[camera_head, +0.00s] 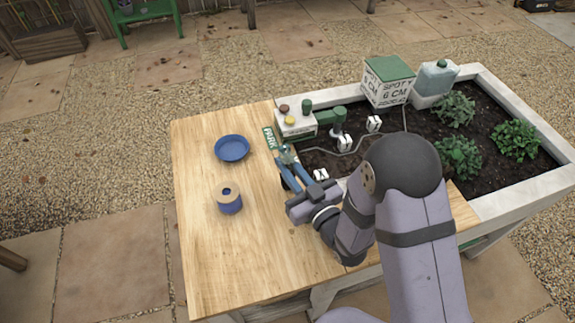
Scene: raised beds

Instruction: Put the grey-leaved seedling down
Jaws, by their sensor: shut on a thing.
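My gripper (291,170) reaches over the edge between the wooden table and the raised bed, near the middle of the view. Its blue fingers are shut on the grey-leaved seedling (286,155), whose small grey-green leaves show at the fingertips. The seedling's lower part is mostly hidden by the fingers, and I cannot tell whether it touches the surface below. The wooden tabletop (220,260) lies to the left of my gripper. The raised bed (488,105) with dark soil lies to the right.
A green-and-white packet (269,138) lies beside the gripper. A white box (388,88), a jug (436,80), white-and-green equipment (296,123) and leafy plants (516,140) occupy the bed. The table's front left is clear.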

